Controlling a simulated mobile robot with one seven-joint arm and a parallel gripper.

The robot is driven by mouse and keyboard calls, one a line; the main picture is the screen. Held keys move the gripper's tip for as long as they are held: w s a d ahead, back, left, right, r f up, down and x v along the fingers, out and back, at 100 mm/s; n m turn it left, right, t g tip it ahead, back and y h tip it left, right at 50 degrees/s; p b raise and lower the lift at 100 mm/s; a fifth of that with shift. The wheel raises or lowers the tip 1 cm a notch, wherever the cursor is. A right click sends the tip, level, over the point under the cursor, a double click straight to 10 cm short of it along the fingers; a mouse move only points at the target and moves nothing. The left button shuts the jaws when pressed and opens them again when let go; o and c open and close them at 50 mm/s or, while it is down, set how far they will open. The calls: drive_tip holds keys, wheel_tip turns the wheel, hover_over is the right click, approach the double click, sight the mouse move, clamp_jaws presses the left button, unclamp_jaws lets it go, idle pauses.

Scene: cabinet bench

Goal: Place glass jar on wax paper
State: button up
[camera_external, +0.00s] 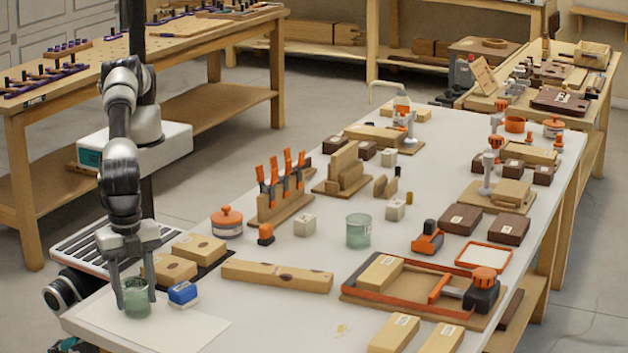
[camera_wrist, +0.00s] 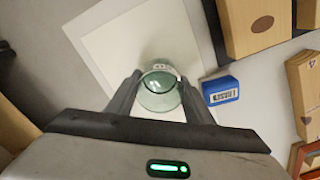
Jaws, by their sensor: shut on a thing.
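A greenish glass jar (camera_external: 137,298) is between the fingers of my gripper (camera_external: 136,290), at the near left end of the white bench. My gripper is shut on the jar and points down. In the wrist view the jar (camera_wrist: 160,88) sits between the two fingertips (camera_wrist: 160,95), seen from above. The white wax paper (camera_external: 185,335) lies flat on the bench under and around the jar; it also shows in the wrist view (camera_wrist: 112,42). The jar is over the paper; I cannot tell whether its base touches it.
A small blue box (camera_external: 183,293) stands close to the right of the jar. Wooden blocks (camera_external: 198,249) and a long wooden beam (camera_external: 276,276) lie behind it. Another greenish jar (camera_external: 358,231) stands mid-bench. The bench front near the paper is clear.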

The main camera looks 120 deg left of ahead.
drive_tip(key=shift+f, duration=0.2)
drive_tip(key=o, duration=1.1)
drive_tip(key=shift+r, duration=0.1)
wheel_tip(320, 180, up, 12)
drive_tip(key=shift+r+p, duration=0.15)
drive_tip(key=shift+p, duration=0.6)
